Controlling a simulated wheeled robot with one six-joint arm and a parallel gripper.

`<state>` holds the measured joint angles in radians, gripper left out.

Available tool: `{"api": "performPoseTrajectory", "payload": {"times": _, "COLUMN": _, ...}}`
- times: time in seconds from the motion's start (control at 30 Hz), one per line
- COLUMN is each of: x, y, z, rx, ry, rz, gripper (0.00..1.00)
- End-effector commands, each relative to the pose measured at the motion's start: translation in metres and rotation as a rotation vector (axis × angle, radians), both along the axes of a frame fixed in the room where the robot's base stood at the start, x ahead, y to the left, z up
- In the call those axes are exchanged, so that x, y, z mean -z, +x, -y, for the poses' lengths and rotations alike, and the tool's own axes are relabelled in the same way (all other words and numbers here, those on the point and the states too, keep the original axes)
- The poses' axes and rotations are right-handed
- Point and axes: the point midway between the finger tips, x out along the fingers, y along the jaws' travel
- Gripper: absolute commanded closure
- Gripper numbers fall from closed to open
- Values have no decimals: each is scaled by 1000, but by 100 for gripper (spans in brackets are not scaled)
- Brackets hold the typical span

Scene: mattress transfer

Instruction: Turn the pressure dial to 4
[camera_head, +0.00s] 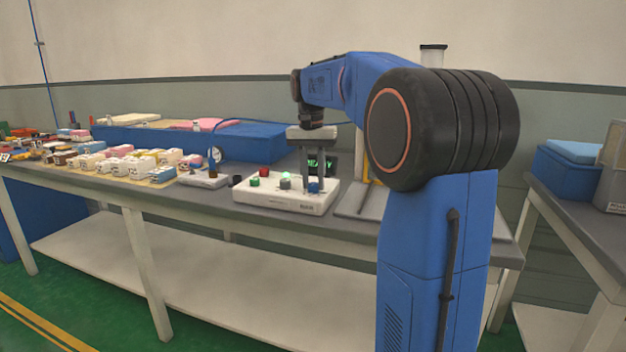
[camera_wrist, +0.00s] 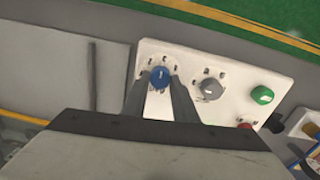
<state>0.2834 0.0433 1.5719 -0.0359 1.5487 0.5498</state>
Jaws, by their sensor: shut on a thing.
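A white control box (camera_head: 286,197) stands on the grey bench top. It bears a blue dial (camera_head: 314,187), a grey dial (camera_head: 285,184), a green button (camera_head: 255,182) and a red button (camera_head: 265,172). In the wrist view the blue dial (camera_wrist: 160,76) has a white pointer line and small marks around it, too small to read. My gripper (camera_head: 314,190) points down over the box. In the wrist view its fingers (camera_wrist: 163,88) are closed on the blue dial from both sides. A dark display with green characters (camera_head: 322,165) stands behind the box; its reading is partly hidden by my fingers.
A grey plate (camera_head: 352,200) lies right of the box. A small gauge (camera_head: 216,154) and a pale block (camera_head: 203,181) are left of it. Several coloured blocks (camera_head: 120,165) fill the bench's left part. A blue mattress-like slab (camera_head: 255,142) lies at the back.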

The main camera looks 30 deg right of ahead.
Motion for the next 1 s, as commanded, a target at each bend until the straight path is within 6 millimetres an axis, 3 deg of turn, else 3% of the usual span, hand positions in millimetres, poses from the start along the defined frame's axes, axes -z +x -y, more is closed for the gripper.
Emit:
{"api": "performPoseTrajectory", "payload": {"times": 0.6, "x": -1, "y": -1, "z": 2, "rx": 576, "ry": 0, "rz": 2, "gripper": 97}}
{"api": "performPoseTrajectory", "payload": {"times": 1.0, "x": -1, "y": -1, "z": 2, "rx": 841, "ry": 0, "rz": 2, "gripper": 97}}
